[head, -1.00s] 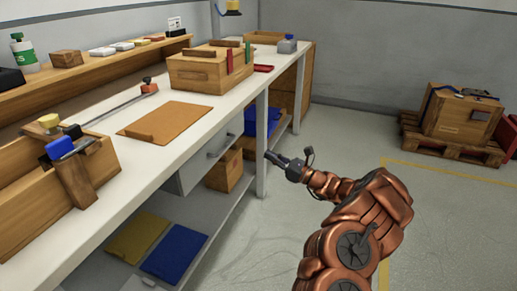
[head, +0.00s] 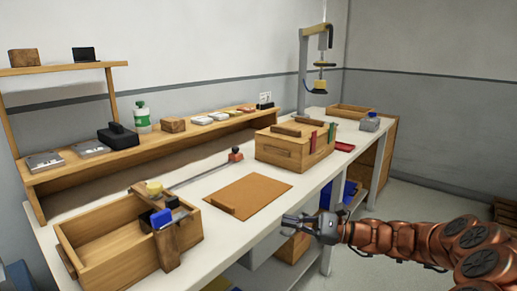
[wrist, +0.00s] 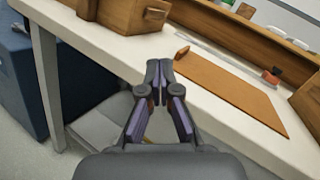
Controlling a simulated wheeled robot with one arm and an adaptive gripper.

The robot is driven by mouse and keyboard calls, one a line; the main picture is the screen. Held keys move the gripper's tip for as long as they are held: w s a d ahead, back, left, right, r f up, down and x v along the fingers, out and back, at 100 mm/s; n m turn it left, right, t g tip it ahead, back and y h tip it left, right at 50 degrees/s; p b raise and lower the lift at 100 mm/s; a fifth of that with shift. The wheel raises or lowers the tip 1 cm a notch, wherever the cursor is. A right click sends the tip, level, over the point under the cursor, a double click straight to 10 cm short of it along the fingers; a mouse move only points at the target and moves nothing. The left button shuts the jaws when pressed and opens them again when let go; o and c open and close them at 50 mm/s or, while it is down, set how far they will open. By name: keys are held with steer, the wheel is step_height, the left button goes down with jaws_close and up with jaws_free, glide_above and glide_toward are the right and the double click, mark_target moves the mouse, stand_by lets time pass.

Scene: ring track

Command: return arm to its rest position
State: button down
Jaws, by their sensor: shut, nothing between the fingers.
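My gripper (head: 290,221) is at the lower middle of the head view, in front of the workbench's front edge. My copper-coloured arm stretches in from the right. In the wrist view, my gripper (wrist: 160,68) has its fingertips together with nothing between them. It appears over the bench's front edge, near the brown mat (wrist: 225,90). The jaws touch nothing that I can see.
The white workbench (head: 225,235) carries the brown mat (head: 255,192), an open wooden box (head: 115,262) at left and a wooden toolbox (head: 285,152) behind. A raised shelf (head: 100,165) runs along the back. Clear floor (head: 420,205) lies right of the bench.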

steer(key=s+a+r+n+g+h+p, duration=0.2)
steer(key=s+a+r+n+p, duration=0.1)
steer(key=s, duration=0.5)
steer(key=s+a+r+n+g+h+p, duration=0.3)
steer(key=s+n, duration=0.1)
steer(key=s, duration=0.3)
steer(key=s+a+r+n+g+h+p, duration=0.2)
steer(key=s+a+r+n+p, duration=0.15)
steer(key=s, duration=0.45)
steer(key=s+d+r+n+t+h+p, duration=0.1)
steer(key=s+d+r+n+h+p, duration=0.2)
steer(key=s+d+h+p, duration=0.7)
steer(key=s+d+n+h, duration=0.1)
steer(key=s+d+n, duration=0.1)
steer(key=s+d, duration=0.5)
steer(key=shift+s+d+r+t+h+p, duration=0.2)
steer(key=shift+s+d+t+h+p, duration=0.15)
steer(key=shift+d, duration=0.6)
steer(key=shift+w, duration=0.1)
